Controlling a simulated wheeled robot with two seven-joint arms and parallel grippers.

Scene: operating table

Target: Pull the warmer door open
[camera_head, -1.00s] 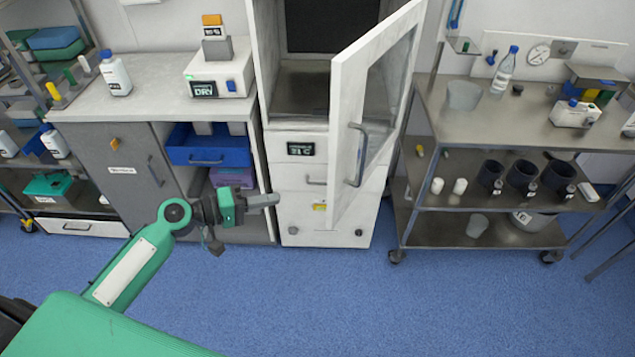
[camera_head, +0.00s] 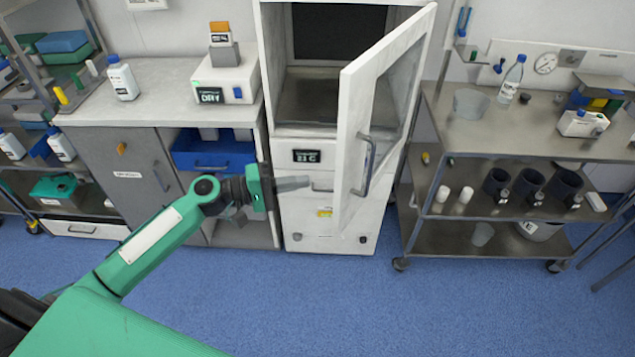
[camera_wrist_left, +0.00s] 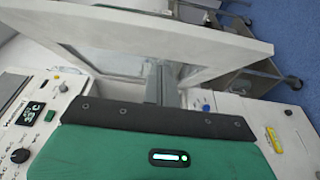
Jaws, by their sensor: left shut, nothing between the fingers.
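The warmer (camera_head: 297,210) is a tall white cabinet with a display panel and a dark interior. Its door (camera_head: 352,112), a white frame with a glass pane, stands partly open, swung out to the right. A grey bar handle (camera_head: 368,165) is on the door's outer face. My left gripper (camera_head: 307,182) is shut and empty, left of the door's free edge, in front of the cabinet's lower part. In the left wrist view the fingers (camera_wrist_left: 160,85) point at the door (camera_wrist_left: 150,35), which spans the upper part. Whether they touch it I cannot tell. My right gripper is not in view.
A steel cart (camera_head: 520,130) with bottles and dark cups stands right of the door. The blue floor (camera_head: 330,300) in front is clear.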

